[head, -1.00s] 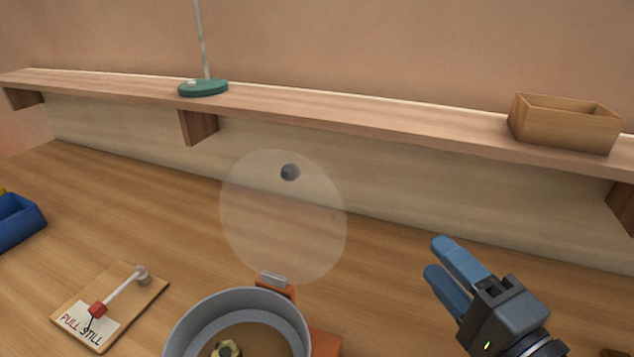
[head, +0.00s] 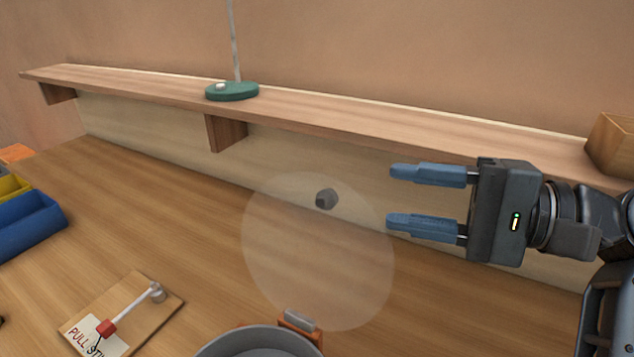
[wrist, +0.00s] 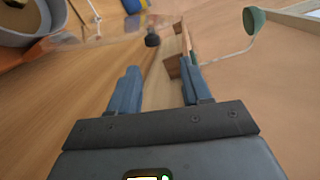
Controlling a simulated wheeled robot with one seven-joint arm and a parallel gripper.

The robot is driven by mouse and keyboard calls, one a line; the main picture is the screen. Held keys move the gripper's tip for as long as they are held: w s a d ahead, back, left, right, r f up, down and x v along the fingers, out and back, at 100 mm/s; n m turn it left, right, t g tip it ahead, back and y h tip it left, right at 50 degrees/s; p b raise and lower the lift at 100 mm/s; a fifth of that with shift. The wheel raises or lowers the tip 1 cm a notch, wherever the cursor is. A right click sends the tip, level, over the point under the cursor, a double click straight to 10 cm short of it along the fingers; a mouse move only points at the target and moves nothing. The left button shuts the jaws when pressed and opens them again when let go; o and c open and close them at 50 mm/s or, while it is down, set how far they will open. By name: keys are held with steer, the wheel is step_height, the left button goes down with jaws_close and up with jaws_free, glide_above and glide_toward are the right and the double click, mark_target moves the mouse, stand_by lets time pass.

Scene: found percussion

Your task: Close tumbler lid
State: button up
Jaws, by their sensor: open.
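The tumbler (head: 262,343) is a grey round drum at the bottom edge of the head view, mostly cut off. Its clear round lid (head: 300,265) stands open, raised up behind the drum from the hinge (head: 299,320), with a dark knob (head: 326,198) near its top. My gripper (head: 405,196) is to the right of the lid, open and empty, its blue fingers pointing left and apart from the knob. In the wrist view the drum (wrist: 30,35) is at the upper left, and the knob (wrist: 152,39) shows ahead, between and beyond the fingers.
A wooden shelf (head: 330,121) runs along the wall behind, bearing a green-based stand (head: 232,92) and a wooden box (head: 612,145). A board with a red-tipped lever (head: 125,312) lies left of the drum. Blue and yellow bins (head: 35,222) are at far left. The table between is clear.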

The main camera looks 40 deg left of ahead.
mark_target(328, 198)
steer(key=shift+g+h, duration=0.3)
steer(key=x, duration=0.3)
steer(key=p+x, duration=0.1)
steer(key=x, duration=0.5)
steer(key=shift+s+a+f, duration=0.15)
steer(key=shift+s+f, duration=0.2)
steer(key=shift+s, duration=0.05)
steer(key=shift+c, duration=0.3)
jaws_close()
